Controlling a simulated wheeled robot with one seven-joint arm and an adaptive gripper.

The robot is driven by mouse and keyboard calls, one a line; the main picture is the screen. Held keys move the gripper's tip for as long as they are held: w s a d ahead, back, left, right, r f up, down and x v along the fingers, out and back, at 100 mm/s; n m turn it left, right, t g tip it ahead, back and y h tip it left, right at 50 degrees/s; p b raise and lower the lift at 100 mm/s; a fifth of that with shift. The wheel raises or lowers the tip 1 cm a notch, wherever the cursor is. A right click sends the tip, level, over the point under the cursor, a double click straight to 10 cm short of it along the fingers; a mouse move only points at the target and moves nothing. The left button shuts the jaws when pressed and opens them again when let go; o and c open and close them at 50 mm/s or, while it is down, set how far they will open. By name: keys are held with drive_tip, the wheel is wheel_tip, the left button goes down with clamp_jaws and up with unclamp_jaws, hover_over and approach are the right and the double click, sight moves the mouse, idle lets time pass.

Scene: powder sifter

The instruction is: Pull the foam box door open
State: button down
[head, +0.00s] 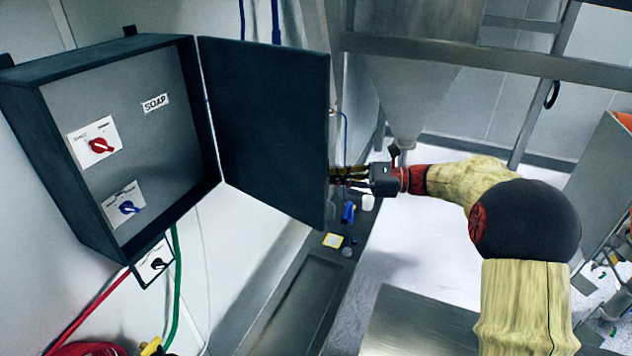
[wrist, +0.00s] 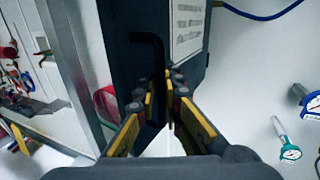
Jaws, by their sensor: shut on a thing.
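The dark foam box (head: 85,60) is on the wall at the left in the head view. Its door (head: 265,125) stands wide open, swung out to the right on its left-hand hinge. Inside the box are a SOAP label, a red knob (head: 100,146) and a blue knob (head: 128,208). My gripper (head: 336,176) is at the door's free edge, partly hidden behind it. In the wrist view my gripper (wrist: 163,105) is shut on a black bent handle (wrist: 158,60) on the door's outer face, beside a white label (wrist: 187,28).
A metal hopper (head: 408,85) hangs behind my gripper. A dark bench (head: 300,285) with small items on it lies below the door. A red hose (head: 95,300) and a green hose (head: 176,285) hang below the box.

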drive_tip(key=w+d+n+g+p, duration=0.2)
drive_tip(key=w+d+g, duration=0.1)
drive_tip(key=w, duration=0.5)
drive_tip(key=shift+d+n+g, duration=0.3)
drive_tip(key=shift+n+g, duration=0.1)
drive_tip(key=shift+g, duration=0.3)
drive_tip(key=c, duration=2.3)
unclamp_jaws()
drive_tip(key=shift+d, duration=0.1)
drive_tip(key=w+d, duration=0.1)
drive_tip(key=d, duration=0.6)
drive_tip(key=shift+d, duration=0.25)
drive_tip(key=shift+f, duration=0.1)
